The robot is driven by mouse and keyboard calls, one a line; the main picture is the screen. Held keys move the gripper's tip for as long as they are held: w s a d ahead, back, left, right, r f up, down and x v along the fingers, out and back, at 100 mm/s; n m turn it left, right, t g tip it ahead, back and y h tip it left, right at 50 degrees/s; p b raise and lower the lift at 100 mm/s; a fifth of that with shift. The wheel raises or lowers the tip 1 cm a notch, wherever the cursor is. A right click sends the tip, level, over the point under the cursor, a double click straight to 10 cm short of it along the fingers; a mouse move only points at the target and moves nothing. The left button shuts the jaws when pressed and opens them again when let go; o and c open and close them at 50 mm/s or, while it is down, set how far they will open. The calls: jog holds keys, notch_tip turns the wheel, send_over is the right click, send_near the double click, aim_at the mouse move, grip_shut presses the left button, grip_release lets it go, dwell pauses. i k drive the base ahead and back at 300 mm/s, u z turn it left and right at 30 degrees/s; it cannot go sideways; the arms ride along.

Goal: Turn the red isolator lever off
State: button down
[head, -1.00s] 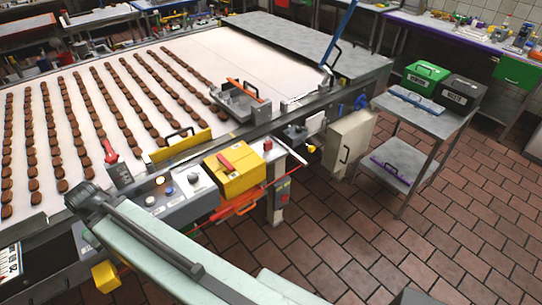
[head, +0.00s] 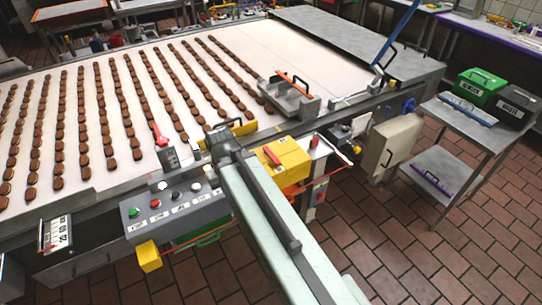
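A yellow box (head: 291,163) on the front side of the conveyor carries a red lever (head: 272,155) on its top. A second red lever (head: 160,135) stands up from a small grey box (head: 169,157) at the belt's edge. I cannot tell from the picture which of them is the isolator. My arm reaches up from the bottom right, and its dark end with my gripper (head: 221,140) is just left of the yellow box, apart from its red lever in the picture. The fingers are too small and dark to tell open from shut. My arm hides part of the console and the box's left side.
A grey console (head: 178,210) with several coloured buttons is left of my arm, with a small yellow box (head: 149,256) below it. A grey tray (head: 290,100) sits by the belt. A steel cart (head: 478,125) stands right. The tiled floor (head: 410,260) is clear at lower right.

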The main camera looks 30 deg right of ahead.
aim_at(271, 157)
jog(key=u, duration=0.05)
jog(key=k, duration=0.85)
jog(key=z, duration=0.5)
jog(key=i, duration=0.5)
jog(key=z, duration=0.35)
jog(key=k, duration=0.8)
jog(key=u, duration=0.3)
jog(key=i, duration=1)
